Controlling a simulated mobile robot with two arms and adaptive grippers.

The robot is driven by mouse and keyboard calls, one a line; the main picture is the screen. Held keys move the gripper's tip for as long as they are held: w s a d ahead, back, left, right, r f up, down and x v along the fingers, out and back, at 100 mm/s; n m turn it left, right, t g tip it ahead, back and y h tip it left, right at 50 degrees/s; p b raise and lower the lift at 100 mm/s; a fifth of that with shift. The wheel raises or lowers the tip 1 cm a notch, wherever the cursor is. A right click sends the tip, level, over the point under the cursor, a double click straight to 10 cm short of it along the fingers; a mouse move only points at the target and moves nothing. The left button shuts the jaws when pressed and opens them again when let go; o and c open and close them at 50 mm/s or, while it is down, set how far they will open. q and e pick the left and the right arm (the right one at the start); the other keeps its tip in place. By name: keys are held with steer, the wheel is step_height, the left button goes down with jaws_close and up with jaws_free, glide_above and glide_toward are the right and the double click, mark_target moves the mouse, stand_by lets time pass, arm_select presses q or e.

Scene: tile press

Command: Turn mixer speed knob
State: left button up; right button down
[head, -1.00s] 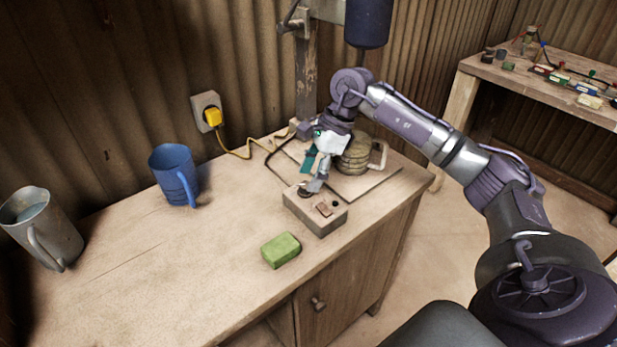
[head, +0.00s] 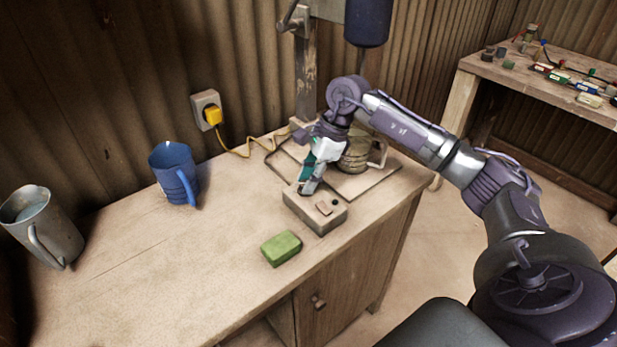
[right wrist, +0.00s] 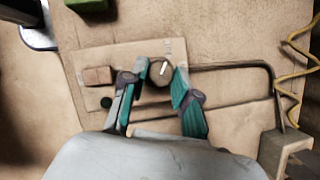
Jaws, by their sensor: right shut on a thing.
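The mixer's control box (head: 322,224) sits near the front right edge of the bench. Its round speed knob (right wrist: 157,75) has a white pointer mark and shows in the right wrist view. My right gripper (head: 307,190) reaches down from above onto the far left end of the box. In the right wrist view its teal fingers (right wrist: 162,77) stand on both sides of the knob, shut on it. The box (right wrist: 122,56) also carries a brownish square switch (right wrist: 97,76) and a small dark round part (right wrist: 106,102). In the head view the gripper hides the knob. My left gripper is not in view.
A green block (head: 281,249) lies in front of the box. A metal pot (head: 354,156) with a handle stands behind, under the dark mixer (head: 368,20). A blue mug (head: 173,172) and metal jug (head: 42,229) stand left. A yellow plug (head: 212,115) trails its cord. The bench's middle is clear.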

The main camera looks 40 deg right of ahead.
steer(key=m+t+b, duration=0.1)
steer(key=m, duration=0.2)
steer(key=m+t+h+b, duration=0.1)
steer(key=m, duration=0.1)
steer(key=shift+s+a+m, duration=0.1)
steer(key=shift+s+m, duration=0.05)
steer(key=shift+m, duration=0.25)
steer(key=m+h+b, duration=0.1)
steer(key=m, duration=0.2)
steer(key=m+t+h+b, duration=0.1)
steer(key=m, duration=0.1)
steer(key=shift+a+m, duration=0.15)
steer(key=shift+m, duration=0.25)
steer(key=shift+s, duration=0.1)
steer(key=c, duration=0.9)
jaws_free()
